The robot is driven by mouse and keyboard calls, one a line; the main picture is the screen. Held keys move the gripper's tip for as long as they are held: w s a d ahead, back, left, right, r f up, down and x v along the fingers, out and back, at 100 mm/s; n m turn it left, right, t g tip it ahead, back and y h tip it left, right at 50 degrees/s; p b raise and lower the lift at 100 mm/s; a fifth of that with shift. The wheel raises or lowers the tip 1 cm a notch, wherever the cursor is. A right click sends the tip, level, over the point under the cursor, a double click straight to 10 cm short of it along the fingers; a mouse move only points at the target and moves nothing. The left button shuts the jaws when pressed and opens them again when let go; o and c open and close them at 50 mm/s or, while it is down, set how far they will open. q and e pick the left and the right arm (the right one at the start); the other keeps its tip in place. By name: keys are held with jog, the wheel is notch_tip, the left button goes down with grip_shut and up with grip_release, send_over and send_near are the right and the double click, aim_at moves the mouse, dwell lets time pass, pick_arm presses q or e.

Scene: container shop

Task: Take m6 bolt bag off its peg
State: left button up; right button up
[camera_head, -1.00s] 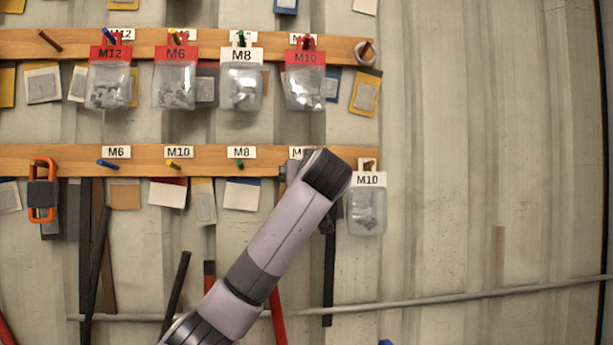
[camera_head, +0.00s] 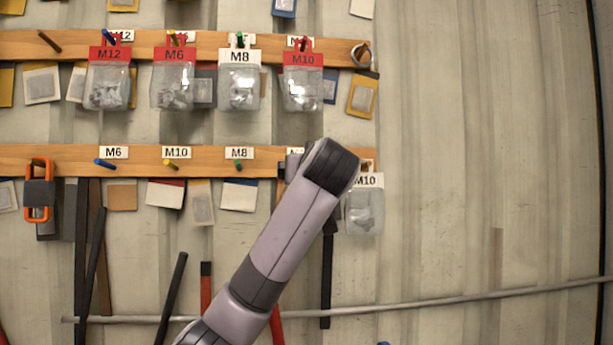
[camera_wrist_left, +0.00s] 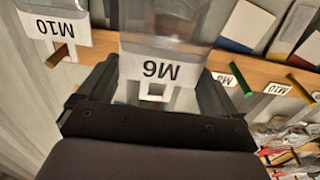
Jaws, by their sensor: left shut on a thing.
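The M6 bag (camera_wrist_left: 163,30) has a white header labelled M6 (camera_wrist_left: 160,68) and a clear body. It shows upside down in the left wrist view. My left gripper (camera_wrist_left: 155,85) is shut on its header, one finger on each side. A square hanging hole shows in the header, and I see no peg through it. In the head view my left arm's wrist hides this gripper and the bag, in front of the lower rail's right end. Another M6 bag (camera_head: 172,85), with a red header, hangs on the upper rail. My right gripper is not in view.
A white-header M10 bag (camera_head: 364,208) hangs close to the right of my wrist; it also shows in the wrist view (camera_wrist_left: 60,30). The lower rail (camera_head: 60,160) has bare coloured pegs to the left. The wall farther right is clear.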

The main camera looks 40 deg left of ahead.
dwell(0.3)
pick_arm(q)
jog(key=shift+b+v, duration=0.9)
jog(key=shift+v, duration=1.6)
